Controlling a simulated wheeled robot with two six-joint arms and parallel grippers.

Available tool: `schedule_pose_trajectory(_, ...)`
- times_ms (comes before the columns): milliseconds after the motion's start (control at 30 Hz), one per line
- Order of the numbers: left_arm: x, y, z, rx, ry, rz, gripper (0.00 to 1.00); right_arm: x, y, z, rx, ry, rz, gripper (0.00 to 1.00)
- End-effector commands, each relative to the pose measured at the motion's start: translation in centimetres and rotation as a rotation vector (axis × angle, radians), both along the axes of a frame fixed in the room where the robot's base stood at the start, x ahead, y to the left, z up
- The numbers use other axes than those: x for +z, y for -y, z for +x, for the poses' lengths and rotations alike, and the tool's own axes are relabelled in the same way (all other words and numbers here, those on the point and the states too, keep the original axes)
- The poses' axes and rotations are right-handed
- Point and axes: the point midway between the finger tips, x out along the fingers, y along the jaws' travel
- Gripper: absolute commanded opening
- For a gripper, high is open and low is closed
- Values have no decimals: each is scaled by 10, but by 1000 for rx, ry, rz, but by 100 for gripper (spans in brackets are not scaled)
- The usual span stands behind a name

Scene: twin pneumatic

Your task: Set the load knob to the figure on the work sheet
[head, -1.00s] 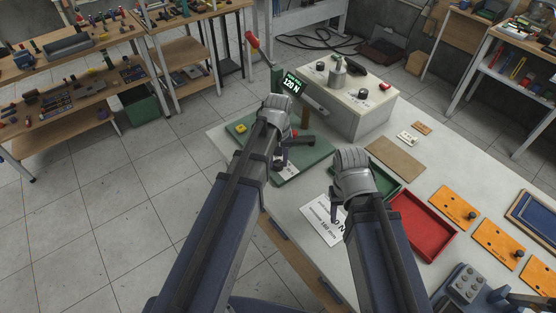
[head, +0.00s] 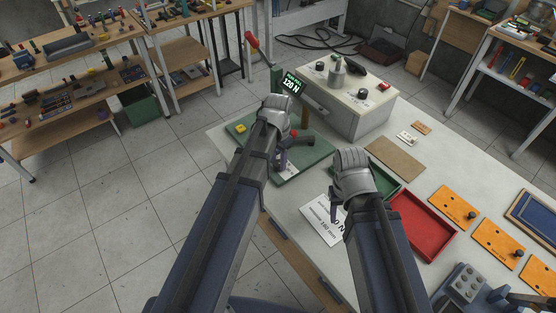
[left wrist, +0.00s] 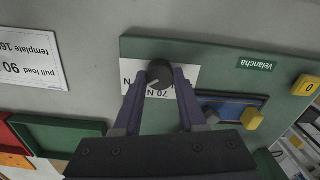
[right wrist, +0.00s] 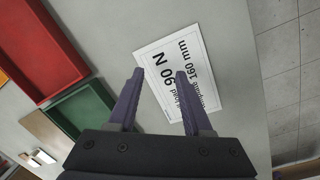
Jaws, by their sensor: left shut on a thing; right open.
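The load knob (left wrist: 160,74) is dark and round, with a pointer mark, on a white label on a green panel (left wrist: 225,60). The label shows "70 N"; the fingers hide part of its scale. My left gripper (left wrist: 160,83) is shut on the knob, a finger on each side; it shows over the panel in the head view (head: 283,155). The work sheet (right wrist: 185,85) is white and reads "90 N" and "160 mm" in the right wrist view. My right gripper (right wrist: 158,73) is open and empty above the sheet's edge.
A grey box (head: 350,100) with knobs stands at the back. Red (head: 425,225) and green trays lie right of my right gripper. The panel also has a yellow button (left wrist: 305,85) and a blue slot.

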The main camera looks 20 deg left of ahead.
Motion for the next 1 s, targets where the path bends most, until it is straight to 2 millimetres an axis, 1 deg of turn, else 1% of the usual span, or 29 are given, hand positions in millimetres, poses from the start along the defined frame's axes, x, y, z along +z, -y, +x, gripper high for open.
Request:
schedule_pose_trajectory(300, 0, 0, 0, -88, 0, 0, 0, 0, 0, 0, 0, 0, 0, 50)
schedule_pose_trajectory(800, 0, 0, 0, -101, 0, 0, 0, 0, 0, 0, 0, 0, 0, 50)
schedule_pose_trajectory(833, 0, 0, 0, -101, 0, 0, 44, 0, 0, 0, 0, 0, 0, 50)
schedule_pose_trajectory(1000, 0, 0, 0, -100, 0, 0, 63, 0, 0, 0, 0, 0, 0, 50)
